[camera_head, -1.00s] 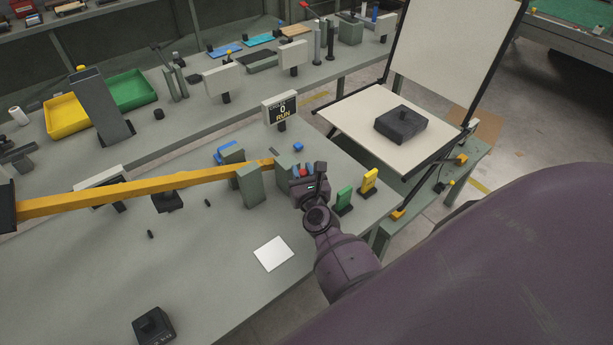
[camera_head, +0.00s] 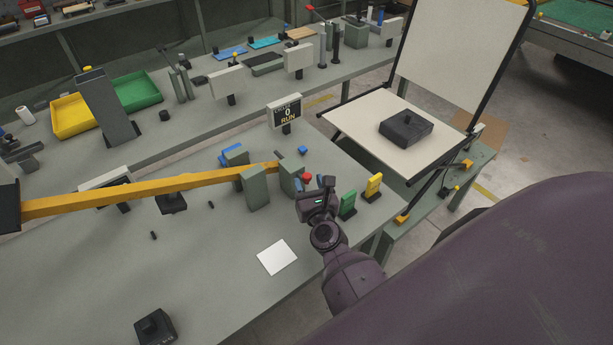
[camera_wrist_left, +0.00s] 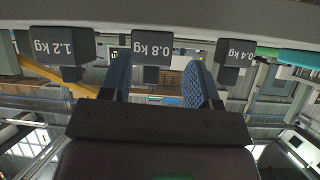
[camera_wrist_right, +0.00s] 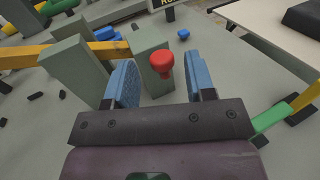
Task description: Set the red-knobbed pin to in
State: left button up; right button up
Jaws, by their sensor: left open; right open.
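The red-knobbed pin (camera_head: 306,177) sits at a grey upright block (camera_head: 291,174), at the right end of a long yellow bar (camera_head: 150,187). Only its red knob shows clearly; how far the pin is in cannot be told. My right gripper (camera_head: 318,185) is open and empty, close to the knob on its near right side. In the right wrist view, the red knob (camera_wrist_right: 161,63) appears between the two blue fingers (camera_wrist_right: 161,85), beyond their tips and apart from them. My left gripper (camera_wrist_left: 163,70) is open and empty in the left wrist view; it is outside the head view.
Green (camera_head: 348,204) and yellow (camera_head: 373,187) upright pieces stand right of my right gripper. A second grey block (camera_head: 255,188) stands left of the pin's block. A display reading RUN (camera_head: 286,112) stands behind. Weights, including 0.8 kg (camera_wrist_left: 152,47), face my left gripper.

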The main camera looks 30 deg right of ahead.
pick_arm(q)
jog(key=shift+f+b, duration=0.35)
jog(key=shift+w+r, duration=0.1)
pick_arm(e)
jog(key=v, duration=0.7)
jog(key=shift+s, duration=0.2)
pick_arm(q)
jog(key=shift+w, duration=0.1)
pick_arm(e)
jog(key=shift+s+a, duration=0.1)
